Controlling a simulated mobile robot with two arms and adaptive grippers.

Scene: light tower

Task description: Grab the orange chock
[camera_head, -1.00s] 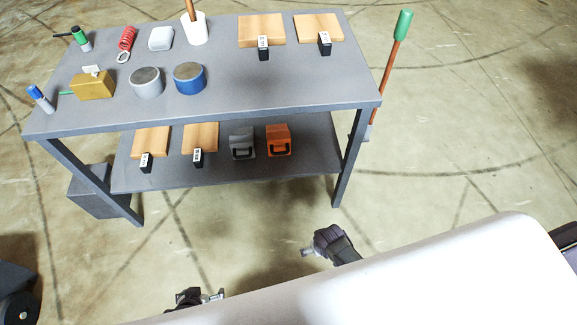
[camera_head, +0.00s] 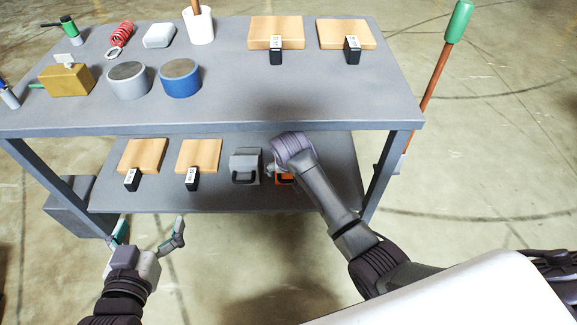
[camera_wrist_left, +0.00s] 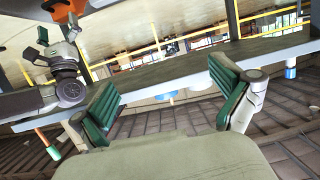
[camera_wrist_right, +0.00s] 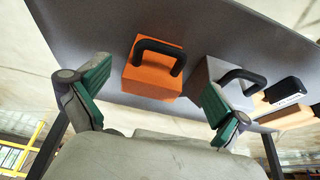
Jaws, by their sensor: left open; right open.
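The orange chock (camera_head: 284,181) is a block with a black handle on the lower shelf (camera_head: 240,199) of the table, mostly hidden by my right arm in the head view. In the right wrist view the orange chock (camera_wrist_right: 150,80) sits ahead, between the fingers of my right gripper (camera_wrist_right: 155,100). That gripper is open and apart from the chock; its fingers are largely hidden behind the wrist in the head view. My left gripper (camera_head: 147,238) is open and empty in front of the shelf's left part. It also shows in the left wrist view (camera_wrist_left: 165,98).
A grey chock (camera_head: 245,165) stands just left of the orange one, close to a right gripper finger. Wooden blocks (camera_head: 199,155) with black tags lie further left. The tabletop (camera_head: 330,100) overhangs the shelf. A table leg (camera_head: 385,180) stands to the right.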

